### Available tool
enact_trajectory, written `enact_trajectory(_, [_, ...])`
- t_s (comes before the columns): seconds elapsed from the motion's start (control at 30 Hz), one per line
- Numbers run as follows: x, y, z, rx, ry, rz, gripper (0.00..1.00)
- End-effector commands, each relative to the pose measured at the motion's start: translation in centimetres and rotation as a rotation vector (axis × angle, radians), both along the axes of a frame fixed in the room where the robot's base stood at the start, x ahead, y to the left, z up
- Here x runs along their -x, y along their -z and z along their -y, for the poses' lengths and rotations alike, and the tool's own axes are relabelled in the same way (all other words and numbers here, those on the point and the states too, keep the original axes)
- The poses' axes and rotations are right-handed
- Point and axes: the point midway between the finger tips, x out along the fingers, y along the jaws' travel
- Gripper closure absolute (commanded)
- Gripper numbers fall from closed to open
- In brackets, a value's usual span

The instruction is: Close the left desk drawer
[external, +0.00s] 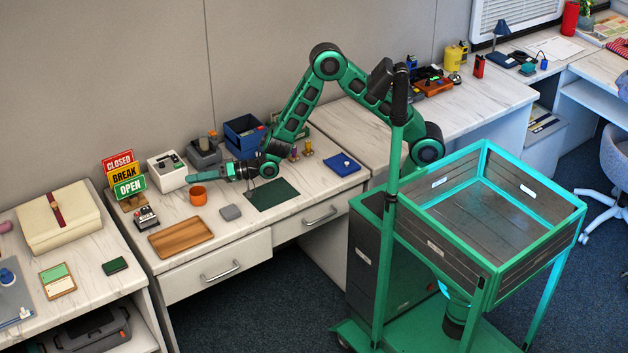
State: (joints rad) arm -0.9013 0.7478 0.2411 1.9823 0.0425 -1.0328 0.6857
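The left desk drawer (194,281) is the pale front with a silver bar handle (221,272) under the left part of the marble-topped desk. Its front appears to stand slightly forward of the right drawer (311,219), but no drawer interior shows, so how far it is out is hard to tell. My gripper (192,178) is above the desk's back half, pointing left, near the orange mug and behind the drawer front. It is apart from the drawer and its handle. Its fingers are too small to show whether they are open, and no held object is visible.
A wooden tray (181,237), grey block (231,212), orange mug (198,195) and dark green mat (272,194) lie on the desktop. Sign boards (125,175) stand at the left, a blue bin (243,135) behind. Carpet (270,310) before the drawers is clear.

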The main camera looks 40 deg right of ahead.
Motion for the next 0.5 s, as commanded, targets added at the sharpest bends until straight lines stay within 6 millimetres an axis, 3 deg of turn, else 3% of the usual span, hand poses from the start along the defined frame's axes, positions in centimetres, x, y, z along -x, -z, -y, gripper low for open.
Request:
enact_trajectory(0.03, [3.7,1.1,-2.6,-0.062,-0.043,-0.024,0.83])
enact_trajectory(0.1, [8.2,1.9,-5.3,-0.16,-0.088,-0.056,0.83])
enact_trajectory(0.2, [14.9,3.0,-8.2,-0.295,-0.142,-0.11,0.83])
enact_trajectory(0.3, [21.2,4.7,-9.5,-0.419,-0.185,-0.173,0.83])
enact_trajectory(0.37, [23.1,6.9,-9.0,-0.455,-0.19,-0.192,0.83])
enact_trajectory(0.5, [24.5,14.2,-5.6,-0.459,-0.18,-0.191,0.83])
